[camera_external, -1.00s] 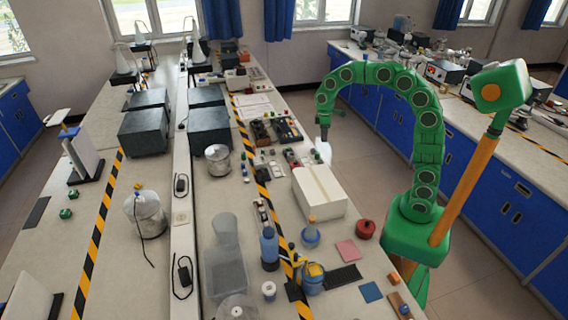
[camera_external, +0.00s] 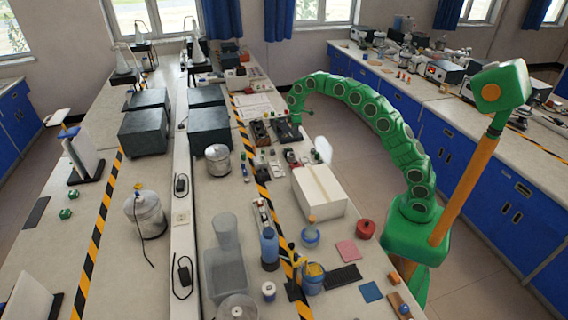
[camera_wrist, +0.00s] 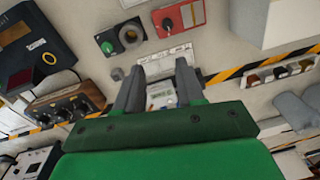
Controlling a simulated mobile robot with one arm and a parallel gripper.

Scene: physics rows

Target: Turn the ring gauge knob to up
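My gripper (camera_wrist: 158,88) is in the lower middle of the wrist view. Its two grey fingers are apart, with nothing held between them. A small pale device with a screen (camera_wrist: 161,98) shows behind the gap, and I cannot tell its distance. Above the fingers is a dark box with a green button and a round grey ring-like knob (camera_wrist: 129,35); this may be the ring gauge knob, but its label and pointing are too small to read. The fingers are apart from it. In the external view my gripper (camera_external: 295,119) is small, above the bench's far right part.
A red box with a small lever (camera_wrist: 179,17) sits right of the dark box. A brown panel with several dials (camera_wrist: 66,105) is at left. A large white box (camera_external: 319,191) stands nearer on the bench. Yellow-black tape (camera_external: 262,176) runs along the bench.

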